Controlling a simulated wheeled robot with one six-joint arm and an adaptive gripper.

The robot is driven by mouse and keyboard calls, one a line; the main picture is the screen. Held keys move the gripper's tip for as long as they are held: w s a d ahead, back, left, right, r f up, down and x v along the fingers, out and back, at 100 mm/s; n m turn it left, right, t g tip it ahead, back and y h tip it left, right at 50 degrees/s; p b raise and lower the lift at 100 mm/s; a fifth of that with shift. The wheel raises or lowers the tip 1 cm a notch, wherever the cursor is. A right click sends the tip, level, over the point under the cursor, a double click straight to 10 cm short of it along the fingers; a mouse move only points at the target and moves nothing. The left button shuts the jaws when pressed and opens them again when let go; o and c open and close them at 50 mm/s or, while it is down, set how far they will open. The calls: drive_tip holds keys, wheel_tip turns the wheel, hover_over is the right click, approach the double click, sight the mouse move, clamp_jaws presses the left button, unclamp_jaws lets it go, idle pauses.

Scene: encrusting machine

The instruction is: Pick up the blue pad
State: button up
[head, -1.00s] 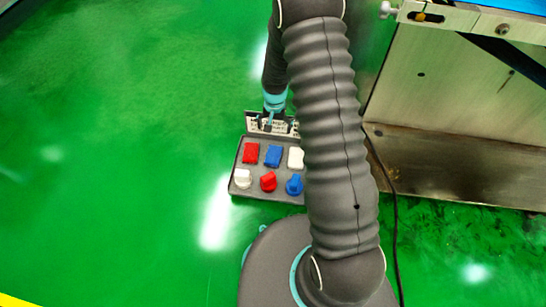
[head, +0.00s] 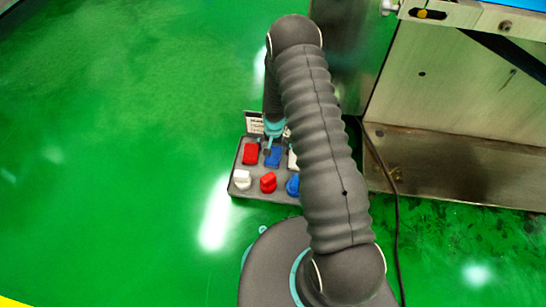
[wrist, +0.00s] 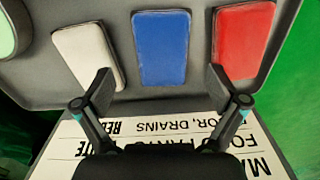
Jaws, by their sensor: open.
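The blue pad (wrist: 162,48) lies flat in the grey tray (wrist: 130,98), between a white pad (wrist: 88,53) and a red pad (wrist: 243,42) in the wrist view. In the head view the blue pad (head: 273,158) is partly covered by my gripper (head: 269,146). In the wrist view my gripper (wrist: 162,90) is open and empty. Its fingertips stand apart on either side of the blue pad's near end. I cannot tell the exact height above the tray.
A front row in the tray holds a white knob-like piece (head: 241,179), a red one (head: 268,182) and a blue one (head: 292,186). A printed sign (head: 254,122) stands at the tray's back edge. A steel machine (head: 455,110) is on the right. Green floor is open to the left.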

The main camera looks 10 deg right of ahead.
sight(273, 155)
wheel_tip(273, 155, down, 5)
drive_tip(key=shift+w+a+r, duration=0.1)
drive_tip(key=shift+w, duration=0.05)
drive_tip(key=c, duration=1.2)
